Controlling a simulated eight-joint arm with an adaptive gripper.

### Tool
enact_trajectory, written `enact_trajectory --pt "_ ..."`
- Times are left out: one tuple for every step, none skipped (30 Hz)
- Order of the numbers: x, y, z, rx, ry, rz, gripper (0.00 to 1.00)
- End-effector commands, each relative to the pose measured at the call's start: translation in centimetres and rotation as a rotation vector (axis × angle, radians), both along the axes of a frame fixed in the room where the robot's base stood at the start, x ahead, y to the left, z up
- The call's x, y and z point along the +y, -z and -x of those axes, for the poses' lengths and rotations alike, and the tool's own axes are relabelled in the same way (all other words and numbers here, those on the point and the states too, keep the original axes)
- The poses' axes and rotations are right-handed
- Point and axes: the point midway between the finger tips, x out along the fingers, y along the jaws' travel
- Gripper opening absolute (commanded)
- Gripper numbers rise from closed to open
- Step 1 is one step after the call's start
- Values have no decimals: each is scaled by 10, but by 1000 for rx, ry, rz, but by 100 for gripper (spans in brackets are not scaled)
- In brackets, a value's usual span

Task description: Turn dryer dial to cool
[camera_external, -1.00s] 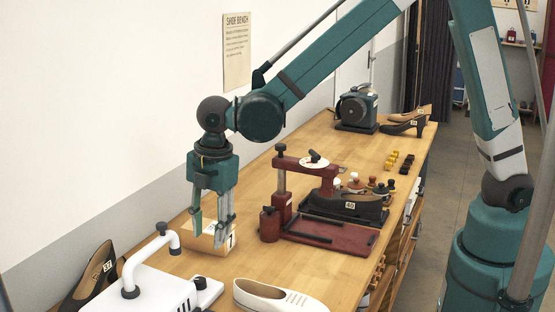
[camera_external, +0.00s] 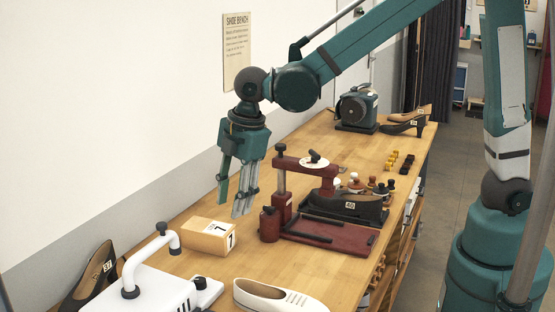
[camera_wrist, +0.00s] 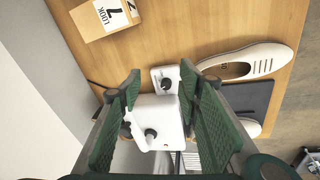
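A white machine with a bent tube (camera_external: 155,292), which looks like the dryer, stands at the bench's near left in the external view. The tube carries a dark knob (camera_external: 162,228). A dark round knob (camera_external: 200,283) on a small white block juts from its right side; it may be the dial, and its setting cannot be read. In the wrist view the white machine (camera_wrist: 157,112) shows between my fingers, with a dark knob (camera_wrist: 166,84) on its upper part. My gripper (camera_external: 232,200) is open and empty, pointing down above the bench, behind the machine and apart from it.
A cardboard box marked 7 (camera_external: 205,237) sits behind the machine. A white shoe (camera_external: 275,297) lies to its right. A red press (camera_external: 320,232) holding a dark shoe stands right of my gripper. A green machine (camera_external: 356,108) is farther back.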

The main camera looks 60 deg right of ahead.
Motion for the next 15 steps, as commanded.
enact_trajectory --pt "-4 -2 2 -4 13 -3 35" --pt "-6 -4 4 -5 21 -5 35" --pt "-9 -6 5 -8 32 -8 35" --pt "-11 -7 6 -10 40 -11 35" --pt "-13 -8 7 -11 48 -13 35" --pt "-16 -10 9 -15 58 -14 35" --pt "-18 -12 10 -17 67 -18 35" --pt "-20 -13 11 -20 75 -19 35" --pt "-23 -15 13 -22 87 -23 35" --pt "-25 -17 13 -24 94 -24 35" --pt "-26 -18 15 -27 101 -27 35" --pt "-29 -20 17 -30 112 -30 35" --pt "-31 -21 18 -32 120 -32 35" --pt "-33 -22 19 -33 129 -34 35" --pt "-36 -24 21 -36 139 -37 35"
